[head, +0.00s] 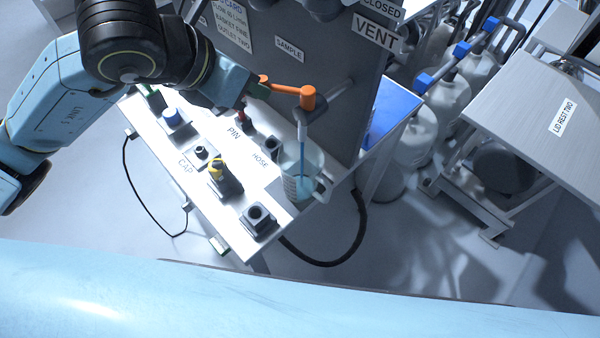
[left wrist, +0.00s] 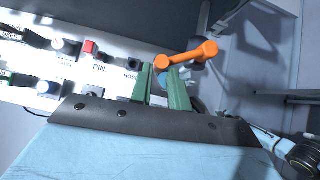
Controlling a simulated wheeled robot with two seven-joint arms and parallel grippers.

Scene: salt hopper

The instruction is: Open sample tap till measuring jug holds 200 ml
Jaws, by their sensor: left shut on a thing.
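The orange sample tap lever (head: 290,88) sticks out from the grey panel under the SAMPLE label. My left gripper (head: 261,88) is shut on the free end of this lever. In the left wrist view, its green fingers (left wrist: 165,86) are at the near knob of the orange lever (left wrist: 188,55). A blue stream (head: 303,148) runs down from the tap into the clear measuring jug (head: 314,160), which stands below it at the bench corner. Blue liquid shows low in the jug; I cannot read the level against its marks. My right gripper is not in view.
The white bench (head: 222,240) carries a yellow-topped fitting (head: 217,170), a black socket (head: 258,217) and a blue-capped part (head: 172,117). A black hose (head: 350,247) loops below the bench. A LID REST TWO table (head: 530,100) stands at right.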

